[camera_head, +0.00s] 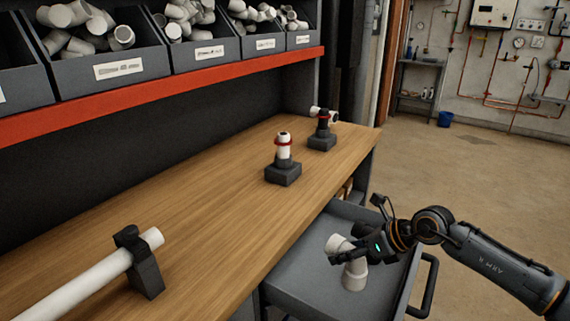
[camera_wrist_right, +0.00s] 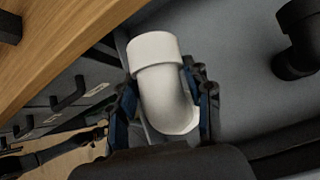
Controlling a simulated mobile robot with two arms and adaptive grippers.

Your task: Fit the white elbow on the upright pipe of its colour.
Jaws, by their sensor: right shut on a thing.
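The white elbow (camera_head: 354,277) is at the open drawer at the bench's front right. My right gripper (camera_head: 357,248) is shut on it, with its fingers on both sides of the elbow's bend. It also shows in the right wrist view (camera_wrist_right: 155,52), between the fingers (camera_wrist_right: 165,105). I cannot tell whether it touches the drawer floor. My left gripper is not in view.
A dark upright pipe (camera_head: 322,128) stands behind, with white pieces at its top. A black elbow (camera_wrist_right: 298,40) lies in the drawer (camera_head: 305,270). A white pipe (camera_head: 85,283) lies in a clamp (camera_head: 146,270) at front left. Bins (camera_head: 110,68) line the shelf.

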